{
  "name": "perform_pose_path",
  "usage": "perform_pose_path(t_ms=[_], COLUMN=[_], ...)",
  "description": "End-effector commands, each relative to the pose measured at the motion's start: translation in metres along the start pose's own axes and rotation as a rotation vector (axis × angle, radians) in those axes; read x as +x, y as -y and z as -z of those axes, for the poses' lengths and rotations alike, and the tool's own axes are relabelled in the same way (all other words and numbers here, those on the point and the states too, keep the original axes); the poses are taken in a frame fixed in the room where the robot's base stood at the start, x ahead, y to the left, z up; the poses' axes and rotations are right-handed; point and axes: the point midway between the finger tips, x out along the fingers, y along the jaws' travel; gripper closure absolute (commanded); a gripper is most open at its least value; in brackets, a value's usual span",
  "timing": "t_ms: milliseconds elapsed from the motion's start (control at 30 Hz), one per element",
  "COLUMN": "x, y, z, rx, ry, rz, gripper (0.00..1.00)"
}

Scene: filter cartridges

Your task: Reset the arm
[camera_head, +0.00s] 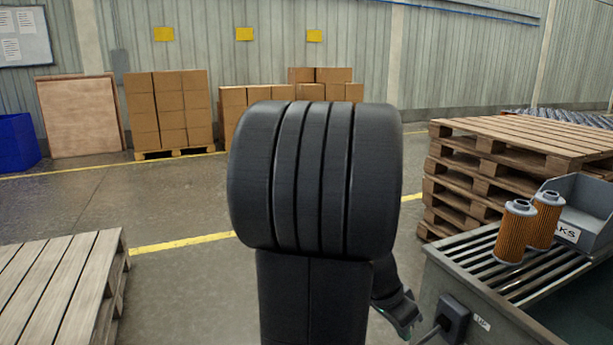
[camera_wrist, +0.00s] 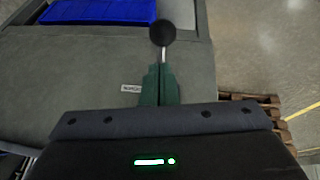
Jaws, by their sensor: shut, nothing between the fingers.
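In the wrist view my gripper (camera_wrist: 160,84) has its dark green fingers together, shut and empty. A black ball knob (camera_wrist: 163,33) on a thin metal rod shows just past the fingertips; whether they touch the rod cannot be told. Below them is a grey surface (camera_wrist: 70,75) with a small white label (camera_wrist: 131,88). Two orange pleated filter cartridges with grey caps, a front one (camera_head: 515,235) and a rear one (camera_head: 545,220), stand upright on a slatted grate (camera_head: 480,255) at the right.
A grey bin (camera_head: 585,215) stands beside the cartridges. Stacked pallets (camera_head: 515,150) are behind them, and another pallet (camera_head: 55,285) is at the lower left. Cardboard boxes (camera_head: 170,110) line the wall. A blue container (camera_wrist: 100,10) lies at the wrist view's top. Open floor (camera_head: 120,205) shows left of my arm.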

Motion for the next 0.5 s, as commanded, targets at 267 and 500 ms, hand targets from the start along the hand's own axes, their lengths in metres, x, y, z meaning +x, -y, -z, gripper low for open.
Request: perform_pose_path(t_ms=[267, 500], x=[-0.012, -0.018], y=[-0.003, -0.004], z=[0.009, 0.015], rx=[-0.007, -0.015], ry=[0.08, 0.145], rz=[0.008, 0.015], gripper=[1.0, 1.0])
